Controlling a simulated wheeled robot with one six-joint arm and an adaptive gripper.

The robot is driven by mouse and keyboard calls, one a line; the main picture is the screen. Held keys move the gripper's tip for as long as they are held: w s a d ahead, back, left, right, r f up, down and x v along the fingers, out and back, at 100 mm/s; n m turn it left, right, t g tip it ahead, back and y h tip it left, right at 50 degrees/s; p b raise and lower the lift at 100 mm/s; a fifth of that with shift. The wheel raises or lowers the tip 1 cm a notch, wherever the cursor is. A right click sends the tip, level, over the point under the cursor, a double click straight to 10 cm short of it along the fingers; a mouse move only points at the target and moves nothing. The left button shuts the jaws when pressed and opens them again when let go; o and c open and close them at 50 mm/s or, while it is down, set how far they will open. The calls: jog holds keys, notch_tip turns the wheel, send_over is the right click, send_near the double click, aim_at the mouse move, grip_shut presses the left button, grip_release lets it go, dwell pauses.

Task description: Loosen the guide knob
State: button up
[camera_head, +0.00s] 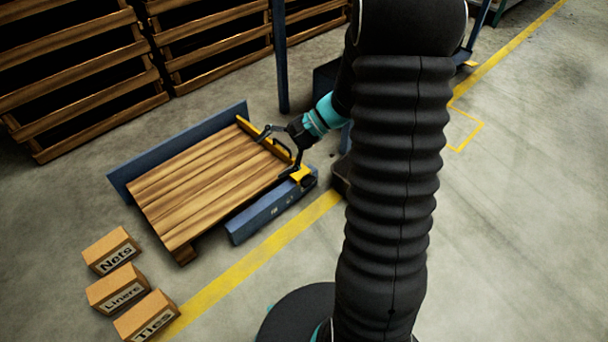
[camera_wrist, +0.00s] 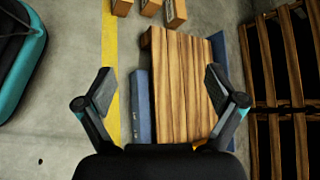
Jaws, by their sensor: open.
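A small black knob (camera_head: 308,182) sits by a yellow block (camera_head: 299,173) at the right end of the low blue rail (camera_head: 272,212); I take it for the guide knob. A yellow guide bar (camera_head: 262,139) runs along the far right edge of the pallet. My gripper (camera_head: 274,155) is open and empty, hanging over that end of the pallet, with one finger close to the yellow block in the picture. Whether they touch is unclear. In the wrist view, my gripper (camera_wrist: 158,80) has its fingers wide apart; the knob is not visible there.
A wooden pallet (camera_head: 205,190) lies between the blue rail and a blue side wall (camera_head: 170,150). Cartons marked Nets (camera_head: 110,251), Liners (camera_head: 117,289) and Ties (camera_head: 146,316) stand at lower left. A blue post (camera_head: 280,55) rises behind. Floor at right is clear.

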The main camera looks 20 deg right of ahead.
jog(key=w+d+f+m+t+y+b, duration=0.1)
jog(key=w+d+f+m+t, duration=0.15)
jog(key=f, duration=0.25)
jog(key=w+d+f+m+t+y, duration=0.2)
jog(key=w+d+f+m, duration=0.15)
jog(key=f, duration=0.25)
jog(key=m+t+h+b, duration=0.3)
jog(key=m+t+h, duration=0.5)
jog(key=m+t, duration=0.45)
send_near(311, 183)
jog(key=shift+m+g, duration=0.8)
jog(key=shift+m, duration=0.15)
jog(key=x, duration=0.7)
jog(key=r+x, duration=0.1)
jog(key=x, duration=0.3)
jog(key=shift+w+d, duration=0.1)
jog(key=shift+d, duration=0.1)
jog(key=c, duration=1.1)
